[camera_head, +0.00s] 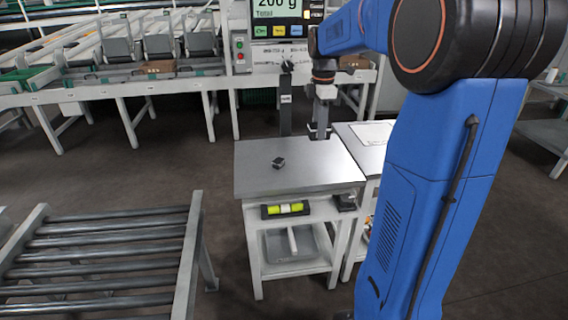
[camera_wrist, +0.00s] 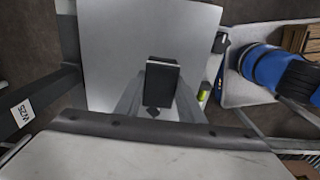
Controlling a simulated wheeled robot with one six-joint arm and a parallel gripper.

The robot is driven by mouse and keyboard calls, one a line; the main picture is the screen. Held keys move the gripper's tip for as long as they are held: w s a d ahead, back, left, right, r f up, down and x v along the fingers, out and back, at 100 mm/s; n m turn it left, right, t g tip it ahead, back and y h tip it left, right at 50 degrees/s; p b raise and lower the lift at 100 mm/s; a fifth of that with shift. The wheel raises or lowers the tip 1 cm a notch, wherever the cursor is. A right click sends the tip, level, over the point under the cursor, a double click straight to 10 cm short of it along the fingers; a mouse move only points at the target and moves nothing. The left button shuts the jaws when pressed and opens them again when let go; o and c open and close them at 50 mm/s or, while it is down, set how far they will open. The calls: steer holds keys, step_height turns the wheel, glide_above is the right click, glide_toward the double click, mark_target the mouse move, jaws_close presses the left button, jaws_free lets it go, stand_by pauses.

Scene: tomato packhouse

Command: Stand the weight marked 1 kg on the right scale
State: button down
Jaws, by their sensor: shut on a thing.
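My gripper (camera_head: 320,132) hangs above the back right part of a grey scale platform (camera_head: 310,178). It is shut on a dark block-shaped weight (camera_wrist: 161,84), which sits between the two fingers in the wrist view. No marking on it can be read. A small dark block (camera_head: 278,162) rests on the platform, left of my gripper; its marking cannot be read either. The scale's display (camera_head: 276,10) reads 200 g, with its top cut off. The platform also fills the upper middle of the wrist view (camera_wrist: 115,45). Whether the held weight touches the platform is unclear.
A bench with a white sheet (camera_head: 372,132) stands right of the scale. A green-and-white level-like strip (camera_head: 285,209) is on the stand's front. A roller conveyor (camera_head: 100,252) lies at front left. The platform's front and left are largely clear.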

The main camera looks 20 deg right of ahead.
steer(key=shift+a+f, duration=0.15)
steer(key=shift+f, duration=4.8)
steer(key=shift+f, duration=0.15)
steer(key=c, duration=1.2)
jaws_free()
